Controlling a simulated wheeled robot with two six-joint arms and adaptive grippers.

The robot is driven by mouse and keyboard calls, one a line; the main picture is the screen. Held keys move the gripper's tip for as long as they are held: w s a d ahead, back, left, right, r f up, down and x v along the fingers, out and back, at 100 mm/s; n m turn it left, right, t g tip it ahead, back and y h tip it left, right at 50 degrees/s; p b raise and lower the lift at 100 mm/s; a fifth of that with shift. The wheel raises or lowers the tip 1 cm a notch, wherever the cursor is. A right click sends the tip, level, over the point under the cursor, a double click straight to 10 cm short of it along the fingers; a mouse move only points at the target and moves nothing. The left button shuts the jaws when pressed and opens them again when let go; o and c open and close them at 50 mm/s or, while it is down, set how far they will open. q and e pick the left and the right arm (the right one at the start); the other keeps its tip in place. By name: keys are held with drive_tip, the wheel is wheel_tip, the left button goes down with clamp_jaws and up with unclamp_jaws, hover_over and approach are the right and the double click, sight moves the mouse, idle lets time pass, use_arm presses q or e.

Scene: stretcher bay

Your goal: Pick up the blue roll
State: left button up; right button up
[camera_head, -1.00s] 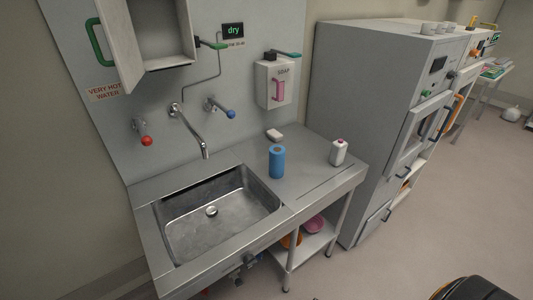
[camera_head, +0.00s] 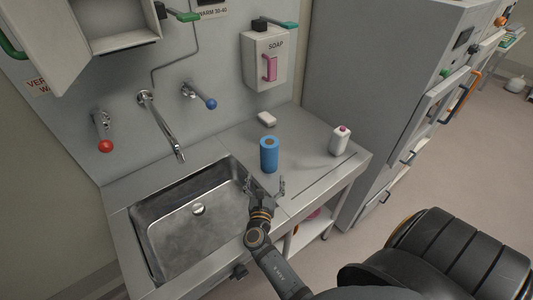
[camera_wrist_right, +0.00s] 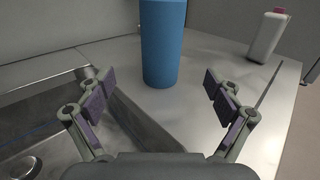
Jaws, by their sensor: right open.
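The blue roll (camera_head: 269,155) stands upright on the steel counter to the right of the sink. My right gripper (camera_head: 265,187) is open and empty, just in front of the roll at the counter's front side. In the right wrist view the roll (camera_wrist_right: 162,42) stands ahead, between the directions of the two spread fingers (camera_wrist_right: 160,88) and beyond their tips. Its top is cut off in that view. My left gripper is not in view.
A steel sink basin (camera_head: 190,222) lies left of the roll, with a tap (camera_head: 163,125) above. A white bottle (camera_head: 340,141) stands right of the roll and a soap bar (camera_head: 267,119) behind it. A soap dispenser (camera_head: 266,57) hangs on the wall. A grey cabinet (camera_head: 390,70) stands at right.

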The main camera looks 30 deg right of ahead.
sight(268, 159)
drive_tip(key=shift+w+d, duration=0.2)
drive_tip(key=shift+d, duration=0.05)
drive_tip(key=x, duration=0.4)
drive_tip(key=shift+r, duration=0.15)
drive_tip(key=shift+w+d, duration=0.25)
drive_tip(key=shift+w, duration=0.05)
drive_tip(key=shift+w+d+r, duration=0.1)
drive_tip(key=shift+w+d, duration=0.1)
drive_tip(key=x, duration=0.3)
drive_tip(key=shift+w+d+r, duration=0.2)
drive_tip(key=shift+w+r, duration=0.1)
drive_tip(key=shift+w+d+f, duration=0.1)
drive_tip(key=shift+w+d, duration=0.2)
drive_tip(key=shift+w, duration=0.1)
drive_tip(key=shift+s+a, duration=0.1)
drive_tip(key=shift+s, duration=0.1)
drive_tip(key=c, duration=1.5)
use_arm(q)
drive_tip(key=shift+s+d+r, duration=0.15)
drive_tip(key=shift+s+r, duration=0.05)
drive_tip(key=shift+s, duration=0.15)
